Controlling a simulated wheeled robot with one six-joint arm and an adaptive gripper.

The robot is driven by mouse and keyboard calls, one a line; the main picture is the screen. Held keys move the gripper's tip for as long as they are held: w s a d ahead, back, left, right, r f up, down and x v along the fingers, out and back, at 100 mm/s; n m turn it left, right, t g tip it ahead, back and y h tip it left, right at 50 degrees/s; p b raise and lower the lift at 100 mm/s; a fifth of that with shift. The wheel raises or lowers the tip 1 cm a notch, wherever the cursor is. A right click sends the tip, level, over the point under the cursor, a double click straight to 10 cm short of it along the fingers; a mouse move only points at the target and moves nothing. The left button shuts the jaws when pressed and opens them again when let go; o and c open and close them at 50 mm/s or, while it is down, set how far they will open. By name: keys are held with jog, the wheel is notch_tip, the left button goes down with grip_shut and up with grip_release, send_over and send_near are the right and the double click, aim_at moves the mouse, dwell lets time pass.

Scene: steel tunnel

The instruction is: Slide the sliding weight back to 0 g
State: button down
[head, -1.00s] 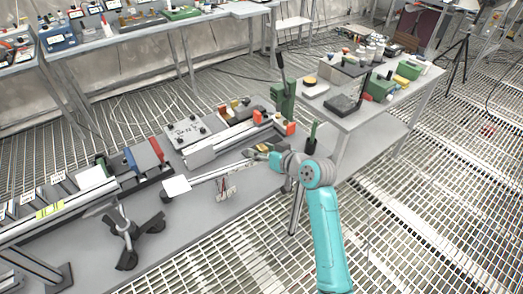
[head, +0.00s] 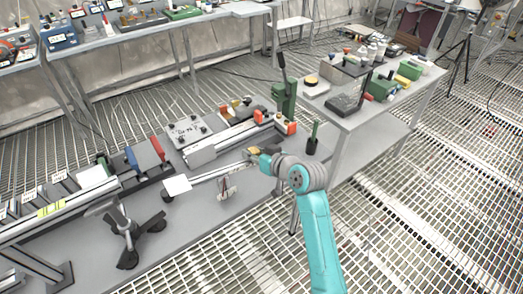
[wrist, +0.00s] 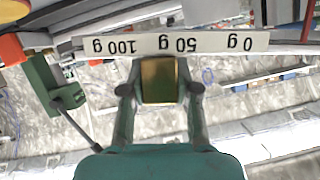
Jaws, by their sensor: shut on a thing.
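The sliding weight (wrist: 159,80) is a brass-coloured block on the white scale bar (wrist: 88,45). In the wrist view the bar's labels read upside down, with 0 g at the right, 50 g near the middle and 100 g at the left. The weight sits just to the 100 g side of the 50 g label. My gripper (wrist: 160,90) is shut on the weight, one finger on each side. In the head view my gripper (head: 252,154) is at the right part of the beam (head: 212,173), which runs left to a white square plate (head: 177,185).
A green lever press (head: 286,100) stands behind my gripper to the right, with orange blocks beside it. A grey plate with black knobs (head: 188,130) lies behind the beam. A black three-footed stand (head: 128,235) is at the front left of the bench.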

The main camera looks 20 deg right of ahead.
aim_at(236, 167)
jog(key=a, duration=0.2)
jog(key=s+a+r, duration=0.1)
jog(key=a, duration=0.1)
jog(key=s+a, duration=0.1)
jog(key=a, duration=0.1)
jog(key=shift+a+r, duration=0.15)
jog(key=shift+a, duration=0.05)
jog(key=c, duration=0.8)
grip_release()
jog(key=shift+s+a, duration=0.1)
jog(key=shift+a, duration=0.05)
jog(key=shift+c, duration=0.2)
jog(key=shift+s+d+r, duration=0.2)
jog(key=shift+s+d, duration=0.1)
jog(key=v, duration=1.1)
jog(key=shift+s, duration=0.1)
